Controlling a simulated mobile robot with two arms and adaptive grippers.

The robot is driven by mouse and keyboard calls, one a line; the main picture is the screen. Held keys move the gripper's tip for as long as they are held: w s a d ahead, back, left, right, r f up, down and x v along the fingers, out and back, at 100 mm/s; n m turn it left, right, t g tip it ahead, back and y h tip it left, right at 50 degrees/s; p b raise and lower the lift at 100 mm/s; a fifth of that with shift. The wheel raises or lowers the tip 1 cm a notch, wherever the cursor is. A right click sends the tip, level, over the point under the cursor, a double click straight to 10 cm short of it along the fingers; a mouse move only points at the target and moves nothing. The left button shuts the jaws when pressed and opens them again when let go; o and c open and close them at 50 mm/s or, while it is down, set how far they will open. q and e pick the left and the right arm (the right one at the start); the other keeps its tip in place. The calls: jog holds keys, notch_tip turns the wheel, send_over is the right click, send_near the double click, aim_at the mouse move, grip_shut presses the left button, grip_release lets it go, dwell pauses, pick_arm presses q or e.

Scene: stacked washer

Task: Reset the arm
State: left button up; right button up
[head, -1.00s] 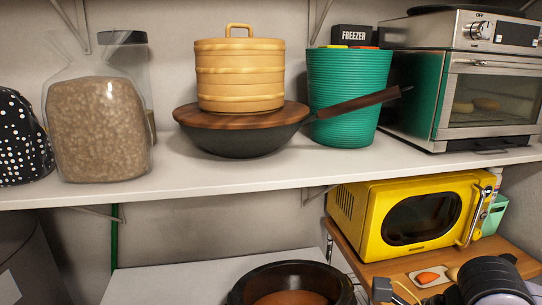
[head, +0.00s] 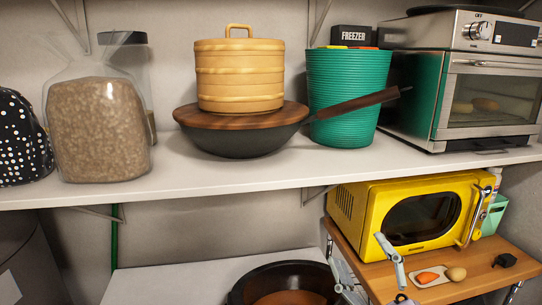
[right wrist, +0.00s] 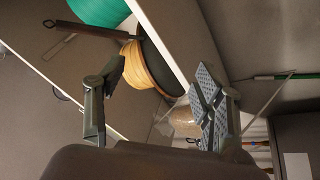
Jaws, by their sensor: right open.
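My right gripper (head: 363,262) shows low in the head view, in front of the wooden cart and just right of the dark pot. In the right wrist view it is open (right wrist: 160,88), its two fingers wide apart with nothing between them. Beyond the fingers, that view shows the shelf tilted, with the pan and bamboo steamer (right wrist: 145,68) on it. My left gripper is not in view.
A yellow microwave (head: 415,213) stands on the wooden cart (head: 455,288), with an egg and a small tray (head: 430,277) in front. A dark pot (head: 250,284) sits left of it. Above, the white shelf (head: 240,178) holds a bag, steamer, green bin (head: 343,95) and oven.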

jog(key=d+f+m+g+h, duration=0.5)
jog(key=f+m+h, duration=0.1)
jog(key=f, duration=0.7)
jog(key=s+d+f+m+g, duration=0.1)
jog(key=s+f+m+g, duration=0.2)
jog(key=f, duration=0.4)
jog(key=s+d+f+g, duration=0.1)
jog(key=s+f+g, duration=0.3)
jog(key=s+f, duration=0.3)
jog(key=s+a+f+m+g, duration=0.1)
jog(key=s+a+f+g, duration=0.1)
jog(key=s+f+g, duration=0.6)
jog(key=s+f+b, duration=0.1)
jog(key=s+f, duration=0.2)
jog(key=f, duration=1.3)
jog(key=s+f+b, duration=0.2)
jog(key=f, duration=1.3)
jog(key=s+d+f+b, duration=0.2)
jog(key=s+d+f, duration=0.1)
jog(key=s+f, duration=1.3)
jog(key=shift+s+d+f, duration=0.15)
jog(key=shift+s+f, duration=0.1)
jog(key=shift+f, duration=0.3)
